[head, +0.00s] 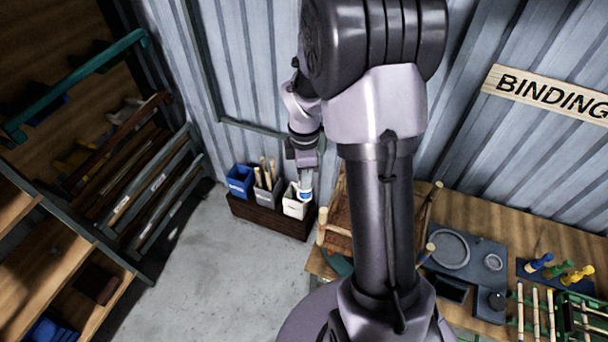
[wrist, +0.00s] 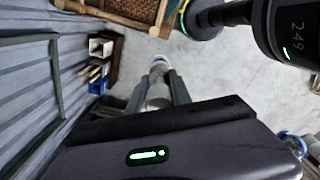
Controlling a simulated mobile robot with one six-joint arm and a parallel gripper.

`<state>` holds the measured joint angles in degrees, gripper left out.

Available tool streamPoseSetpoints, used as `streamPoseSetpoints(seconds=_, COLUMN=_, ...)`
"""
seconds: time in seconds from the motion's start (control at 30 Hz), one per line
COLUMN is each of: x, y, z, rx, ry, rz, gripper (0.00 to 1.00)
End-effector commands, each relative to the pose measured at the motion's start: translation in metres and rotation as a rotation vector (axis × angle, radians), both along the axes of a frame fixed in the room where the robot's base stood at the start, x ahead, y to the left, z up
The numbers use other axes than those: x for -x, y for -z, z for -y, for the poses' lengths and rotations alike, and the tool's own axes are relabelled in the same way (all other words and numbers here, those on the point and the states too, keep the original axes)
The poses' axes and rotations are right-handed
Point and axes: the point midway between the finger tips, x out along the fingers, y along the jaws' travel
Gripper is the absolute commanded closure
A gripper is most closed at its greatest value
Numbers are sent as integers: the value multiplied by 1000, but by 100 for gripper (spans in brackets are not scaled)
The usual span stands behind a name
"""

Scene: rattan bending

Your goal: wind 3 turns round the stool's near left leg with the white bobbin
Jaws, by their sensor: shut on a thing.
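My gripper (head: 304,183) is shut on the white bobbin (wrist: 158,95), which shows pale between the two fingers in the wrist view. In the head view the gripper hangs over the bins at the wall, left of the stool. The stool (head: 340,240) stands on the bench, mostly hidden behind my arm in the head view. A pale leg (head: 322,228) shows at its left side, apart from the gripper. The stool's woven part (wrist: 136,10) shows at the top of the wrist view. Whether any strand is round a leg cannot be told.
Blue (head: 240,181), grey (head: 268,198) and white (head: 295,206) bins stand in a dark wooden box by the corrugated wall. Blue (head: 540,262) and yellow (head: 577,276) bobbins stand at the bench's right. A rack (head: 140,190) lines the left. The concrete floor (head: 215,270) between is clear.

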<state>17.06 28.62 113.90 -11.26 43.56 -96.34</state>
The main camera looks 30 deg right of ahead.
Motion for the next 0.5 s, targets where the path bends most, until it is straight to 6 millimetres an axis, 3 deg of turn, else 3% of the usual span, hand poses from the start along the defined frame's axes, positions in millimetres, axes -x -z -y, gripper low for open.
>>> streamPoseSetpoints(seconds=0.27, x=0, y=25, z=0, rx=0, ry=-1, rz=0, gripper=100)
streamPoseSetpoints(seconds=0.5, x=0, y=66, z=0, rx=0, ry=-1, rz=-1, gripper=100)
